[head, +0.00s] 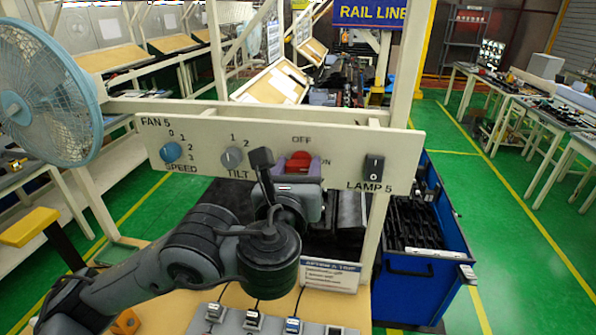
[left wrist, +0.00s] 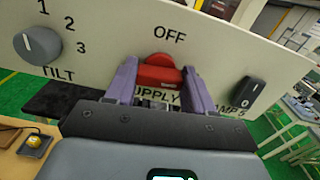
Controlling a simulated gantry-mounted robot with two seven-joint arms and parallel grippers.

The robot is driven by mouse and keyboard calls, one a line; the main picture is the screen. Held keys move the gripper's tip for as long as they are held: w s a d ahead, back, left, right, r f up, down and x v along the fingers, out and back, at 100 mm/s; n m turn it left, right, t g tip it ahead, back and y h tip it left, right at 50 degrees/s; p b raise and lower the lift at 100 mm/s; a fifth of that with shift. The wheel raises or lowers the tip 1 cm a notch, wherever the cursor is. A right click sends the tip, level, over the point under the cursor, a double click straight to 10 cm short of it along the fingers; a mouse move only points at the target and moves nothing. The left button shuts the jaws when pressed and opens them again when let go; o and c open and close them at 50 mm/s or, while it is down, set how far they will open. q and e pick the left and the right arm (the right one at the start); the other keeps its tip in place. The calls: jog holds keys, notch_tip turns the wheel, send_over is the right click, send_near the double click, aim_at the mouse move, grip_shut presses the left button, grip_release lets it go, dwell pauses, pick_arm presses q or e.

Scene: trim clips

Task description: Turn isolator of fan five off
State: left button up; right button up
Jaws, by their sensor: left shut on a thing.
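The fan 5 panel (head: 215,135) is a cream board with a red isolator handle (head: 299,161) right of its middle. "OFF" is printed above the handle and "ON" to its right in the head view. My left gripper (head: 297,176) is at the panel front, partly hidden behind its own wrist. In the left wrist view, the two purple fingers of my left gripper (left wrist: 158,80) stand on either side of the red handle (left wrist: 157,70), shut on it. "SUPPLY" shows below the handle. Which way the handle points is hard to tell. My right gripper is not in view.
The panel also carries a speed knob (head: 170,152), a tilt knob (head: 231,157) and a black lamp 5 switch (head: 373,169). A blue fan (head: 45,90) stands at left. A blue bin (head: 425,265) is at right. Small devices lie on the bench below.

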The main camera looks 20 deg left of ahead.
pick_arm(q)
jog(key=n+b, duration=0.1)
jog(key=n, duration=0.1)
jog(key=n+b, duration=0.1)
jog(key=n, duration=0.1)
jog(key=shift+f+b, duration=0.25)
jog(key=shift+b, duration=0.05)
jog(key=n+b, duration=0.3)
jog(key=n, duration=0.1)
jog(key=shift+a+f+n, duration=0.1)
jog(key=shift+a+n, duration=0.05)
jog(key=shift+n, duration=0.25)
jog(key=n+b, duration=0.2)
jog(key=n, duration=0.2)
jog(key=shift+b, duration=0.4)
jog(key=shift+n+b, duration=1.05)
jog(key=shift+n, duration=0.85)
jog(key=shift+a+n, duration=0.1)
jog(key=shift+n, duration=0.2)
jog(key=o, duration=0.9)
jog(key=shift+o, duration=0.7)
jog(key=shift+w, duration=0.1)
